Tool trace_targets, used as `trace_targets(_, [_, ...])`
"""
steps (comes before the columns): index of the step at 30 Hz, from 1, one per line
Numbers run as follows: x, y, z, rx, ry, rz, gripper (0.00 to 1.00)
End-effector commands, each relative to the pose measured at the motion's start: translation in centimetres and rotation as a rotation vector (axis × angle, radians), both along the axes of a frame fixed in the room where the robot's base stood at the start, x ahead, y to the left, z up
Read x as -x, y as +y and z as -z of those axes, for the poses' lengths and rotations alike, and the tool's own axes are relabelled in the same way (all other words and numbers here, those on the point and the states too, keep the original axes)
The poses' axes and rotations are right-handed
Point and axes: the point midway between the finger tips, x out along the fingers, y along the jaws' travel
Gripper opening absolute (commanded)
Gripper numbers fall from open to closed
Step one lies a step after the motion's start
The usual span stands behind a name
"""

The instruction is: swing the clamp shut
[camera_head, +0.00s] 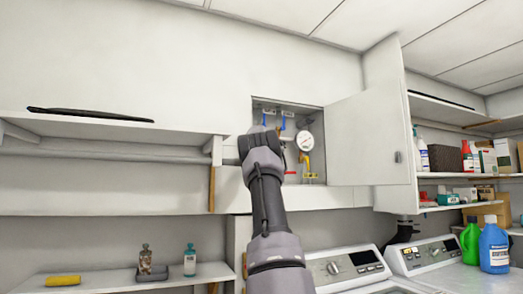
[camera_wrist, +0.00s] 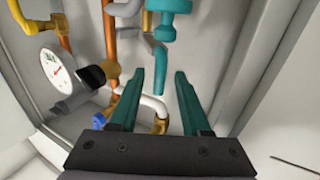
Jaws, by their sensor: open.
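My gripper (camera_wrist: 161,76) is open in the wrist view, its two teal fingers spread with nothing visibly held. It points into a recessed wall box (camera_head: 318,118) with pipes inside. A teal valve-like fitting (camera_wrist: 172,8) is beyond the fingers, and a short teal piece (camera_wrist: 160,70) shows in line with the gap between the fingertips; whether it touches them I cannot tell. No part is clearly recognisable as the clamp. In the head view my arm's end covers the box's lower left, and my fingers are hidden.
The box's door (camera_head: 368,140) stands open to the right. A round gauge (camera_wrist: 58,70) is left of my gripper, near orange pipes and a blue knob (camera_wrist: 98,121). Side walls bound the space. Below are washing machines (camera_head: 350,266) and a shelf (camera_head: 120,278).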

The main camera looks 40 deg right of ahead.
Motion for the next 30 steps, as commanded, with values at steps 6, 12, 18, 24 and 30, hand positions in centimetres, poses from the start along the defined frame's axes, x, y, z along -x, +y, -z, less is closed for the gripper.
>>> trace_targets(6, [2.6,2.2,-0.2,0.001,-0.001,-0.002,0.47])
trace_targets(12, [5.6,4.5,-0.1,-0.001,-0.001,-0.002,0.47])
trace_targets(18, [7.3,5.9,0.0,-0.001,-0.001,-0.002,0.47])
trace_targets(24, [7.9,6.1,0.1,-0.001,-0.001,0.0,0.47])
trace_targets(30, [7.9,6.1,0.0,-0.001,-0.001,0.0,0.47])
